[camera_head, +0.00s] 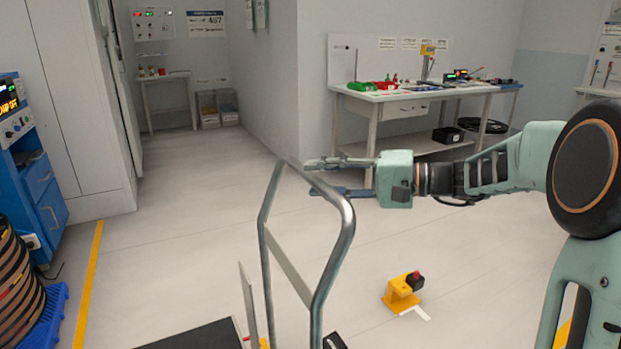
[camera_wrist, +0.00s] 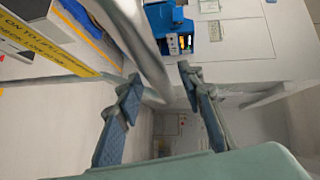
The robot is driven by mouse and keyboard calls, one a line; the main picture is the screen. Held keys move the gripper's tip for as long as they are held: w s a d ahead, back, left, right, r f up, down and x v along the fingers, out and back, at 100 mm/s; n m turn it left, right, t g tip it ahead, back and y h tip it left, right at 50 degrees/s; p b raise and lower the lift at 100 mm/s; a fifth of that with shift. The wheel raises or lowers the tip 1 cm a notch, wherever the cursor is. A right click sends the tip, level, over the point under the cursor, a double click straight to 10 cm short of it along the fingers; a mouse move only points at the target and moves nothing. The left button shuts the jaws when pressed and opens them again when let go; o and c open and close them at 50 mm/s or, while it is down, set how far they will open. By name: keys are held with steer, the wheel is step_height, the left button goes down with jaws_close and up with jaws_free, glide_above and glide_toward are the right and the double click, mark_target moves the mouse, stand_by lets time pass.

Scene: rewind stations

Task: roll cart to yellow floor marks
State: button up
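The cart's grey tubular handle (camera_head: 340,250) rises at the bottom centre of the head view, and its dark deck (camera_head: 195,337) is cut off by the lower edge. My gripper (camera_head: 318,177) points left at the handle's top bar, with its fingers apart. In the wrist view, the handle tube (camera_wrist: 146,48) runs down to between the open fingertips (camera_wrist: 158,88); I cannot tell whether they touch it. A yellow floor line (camera_head: 90,283) lies to the left of the cart. Another yellow strip (camera_head: 563,335) shows at lower right, partly behind my arm.
A yellow block with a dark and red top (camera_head: 400,294) stands on the floor right of the handle. A workbench (camera_head: 410,93) stands behind my gripper. A blue cabinet (camera_head: 45,185) and stacked reels (camera_head: 18,285) stand at left.

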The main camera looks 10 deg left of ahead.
steer(key=v, duration=0.9)
steer(key=shift+d, duration=0.15)
